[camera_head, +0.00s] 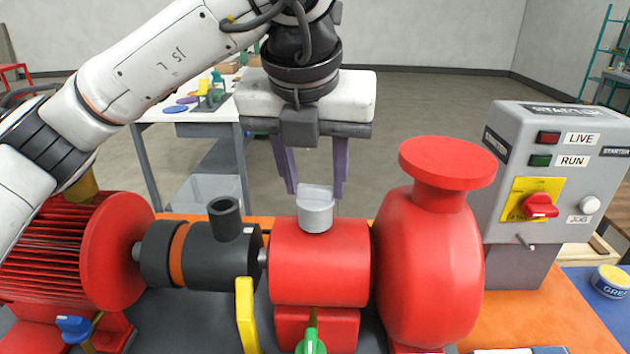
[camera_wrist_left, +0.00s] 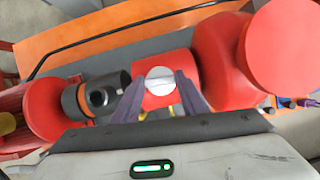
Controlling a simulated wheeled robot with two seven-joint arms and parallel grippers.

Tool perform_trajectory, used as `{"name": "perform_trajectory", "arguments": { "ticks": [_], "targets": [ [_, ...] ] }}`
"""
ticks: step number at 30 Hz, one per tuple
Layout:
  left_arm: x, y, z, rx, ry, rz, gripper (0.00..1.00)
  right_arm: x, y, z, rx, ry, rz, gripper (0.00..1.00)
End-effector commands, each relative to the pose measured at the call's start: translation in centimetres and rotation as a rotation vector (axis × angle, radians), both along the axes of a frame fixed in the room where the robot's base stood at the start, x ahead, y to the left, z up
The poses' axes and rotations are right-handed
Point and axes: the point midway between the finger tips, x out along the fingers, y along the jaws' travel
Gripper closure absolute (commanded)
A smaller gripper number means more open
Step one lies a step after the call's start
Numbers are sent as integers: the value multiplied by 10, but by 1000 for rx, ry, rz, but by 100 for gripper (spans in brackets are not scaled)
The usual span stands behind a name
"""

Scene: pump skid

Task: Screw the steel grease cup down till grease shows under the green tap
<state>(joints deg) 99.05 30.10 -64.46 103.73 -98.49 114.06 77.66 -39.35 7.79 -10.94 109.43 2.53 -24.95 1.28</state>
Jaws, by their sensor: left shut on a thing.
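The steel grease cup (camera_head: 316,212) stands upright on top of the red bearing housing (camera_head: 320,262), between the black coupling and the red pump. It also shows as a pale round cap in the left wrist view (camera_wrist_left: 160,74). My left gripper (camera_head: 315,192) comes from above, its purple fingers pointing down on either side of the cup's upper part, shut on it. In the wrist view the fingers (camera_wrist_left: 160,92) flank the cup. The green tap (camera_head: 311,343) is at the bottom edge, below the housing; its underside is out of frame. My right gripper is not in view.
The red pump (camera_head: 428,262) with its flange rises close on the right. The black coupling unit (camera_head: 215,252), yellow lever (camera_head: 246,315) and red motor (camera_head: 85,245) lie left. A starter box (camera_head: 545,165) and a grease tin (camera_head: 610,282) are at right.

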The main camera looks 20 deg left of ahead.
Motion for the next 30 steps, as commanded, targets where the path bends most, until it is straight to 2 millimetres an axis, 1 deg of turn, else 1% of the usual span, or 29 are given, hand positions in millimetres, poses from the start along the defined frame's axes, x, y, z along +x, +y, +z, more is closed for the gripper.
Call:
{"name": "perform_trajectory", "arguments": {
  "ticks": [1, 6, 13, 20, 30],
  "targets": [
    [0, 1, -3, -2, -2, -31, 83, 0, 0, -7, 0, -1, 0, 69],
    [0, 2, -3, -3, -2, -176, 83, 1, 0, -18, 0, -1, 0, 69],
    [1, 4, -1, -5, -2, -394, 83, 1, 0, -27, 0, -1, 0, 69],
    [1, 5, 0, -6, -1, -612, 83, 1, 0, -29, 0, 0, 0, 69],
    [3, 7, 2, -6, 0, -928, 83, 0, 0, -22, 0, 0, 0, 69]
  ]
}}
